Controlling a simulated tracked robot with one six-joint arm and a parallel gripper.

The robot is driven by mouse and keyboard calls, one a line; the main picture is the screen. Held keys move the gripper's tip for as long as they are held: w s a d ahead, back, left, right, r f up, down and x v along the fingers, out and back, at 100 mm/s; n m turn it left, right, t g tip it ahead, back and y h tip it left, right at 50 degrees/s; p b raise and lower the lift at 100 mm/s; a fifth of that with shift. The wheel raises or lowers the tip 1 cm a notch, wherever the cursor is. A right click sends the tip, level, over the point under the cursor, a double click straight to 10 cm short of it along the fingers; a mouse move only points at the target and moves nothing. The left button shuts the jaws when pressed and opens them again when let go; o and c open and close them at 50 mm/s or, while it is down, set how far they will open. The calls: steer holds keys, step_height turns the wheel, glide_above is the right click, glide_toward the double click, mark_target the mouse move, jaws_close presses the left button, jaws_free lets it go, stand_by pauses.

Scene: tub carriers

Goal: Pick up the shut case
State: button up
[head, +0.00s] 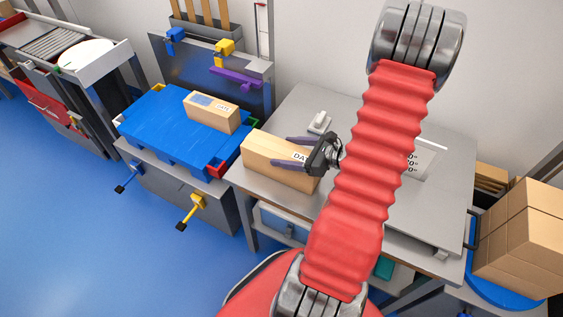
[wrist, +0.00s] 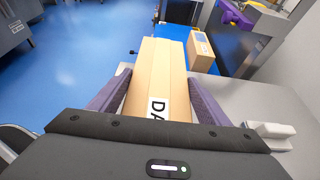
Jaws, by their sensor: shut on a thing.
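A long tan cardboard case (head: 265,158) with its top closed and a white label starting "DA" is at the left end of the grey table. My gripper (head: 285,151) has its two purple fingers along the case's long sides and is shut on it. In the wrist view the case (wrist: 155,75) lies between both fingers, with its far part reaching away from me. Part of its label is hidden by my gripper. I cannot tell whether its underside touches the table.
A second labelled box (head: 210,112), with a bluish patch on top, sits on the blue platform (head: 150,118) to the left. A small white device (head: 319,122) stands on the grey table (head: 290,108) behind my gripper. Stacked cartons (head: 520,240) are at the right. Blue floor is open at left.

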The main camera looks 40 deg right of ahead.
steer(key=c, duration=0.5)
steer(key=shift+r, duration=0.15)
steer(key=shift+r, duration=4.95)
